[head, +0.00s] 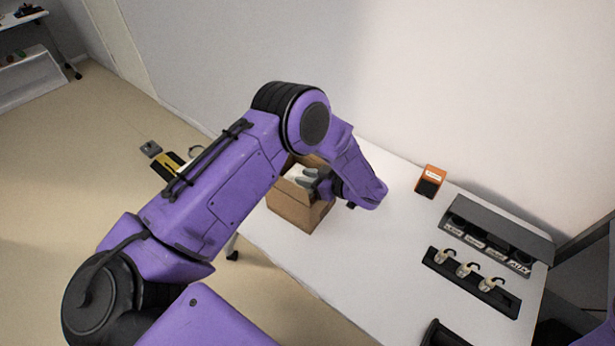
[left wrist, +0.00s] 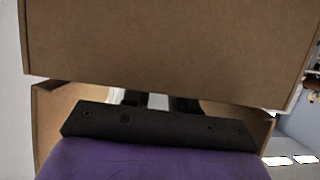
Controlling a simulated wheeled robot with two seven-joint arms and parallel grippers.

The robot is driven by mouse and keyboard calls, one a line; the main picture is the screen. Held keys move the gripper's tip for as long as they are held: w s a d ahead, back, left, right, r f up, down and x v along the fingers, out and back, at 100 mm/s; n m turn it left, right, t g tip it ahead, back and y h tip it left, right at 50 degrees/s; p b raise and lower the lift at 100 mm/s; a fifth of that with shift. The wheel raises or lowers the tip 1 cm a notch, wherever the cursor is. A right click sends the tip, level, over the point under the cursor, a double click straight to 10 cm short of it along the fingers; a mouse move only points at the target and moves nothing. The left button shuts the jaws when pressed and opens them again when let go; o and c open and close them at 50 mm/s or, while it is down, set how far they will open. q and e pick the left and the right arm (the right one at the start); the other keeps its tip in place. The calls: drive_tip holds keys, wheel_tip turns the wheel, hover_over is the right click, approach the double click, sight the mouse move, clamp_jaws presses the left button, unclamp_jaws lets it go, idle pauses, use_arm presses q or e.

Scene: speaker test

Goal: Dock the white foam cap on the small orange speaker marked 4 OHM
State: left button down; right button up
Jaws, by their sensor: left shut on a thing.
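My left arm comes in from the left, and my left gripper (head: 310,178) reaches into the open top of a brown cardboard box (head: 298,212). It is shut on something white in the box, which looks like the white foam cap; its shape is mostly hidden. In the left wrist view, the two dark fingers (left wrist: 152,102) go down past the box's cardboard (left wrist: 165,45), with a pale patch between them. A small orange speaker (head: 434,176) with a dark front stands on the table near the wall, apart from the gripper; its marking is too small to read. My right gripper is out of view.
A grey rack (head: 497,228) with several labelled bays stands at the table's right. In front of it is a black holder (head: 493,298) with three small pale pieces. The white table (head: 350,265) is clear between box and holder. A wall runs behind.

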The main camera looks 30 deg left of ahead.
use_arm(q)
drive_tip(key=shift+f, duration=0.25)
drive_tip(key=c, duration=0.9)
unclamp_jaws()
drive_tip(key=shift+r, duration=0.2)
drive_tip(key=shift+r+p, duration=0.45)
drive_tip(key=shift+r, duration=0.05)
drive_tip(key=b+v, duration=0.4)
drive_tip(key=v, duration=0.8)
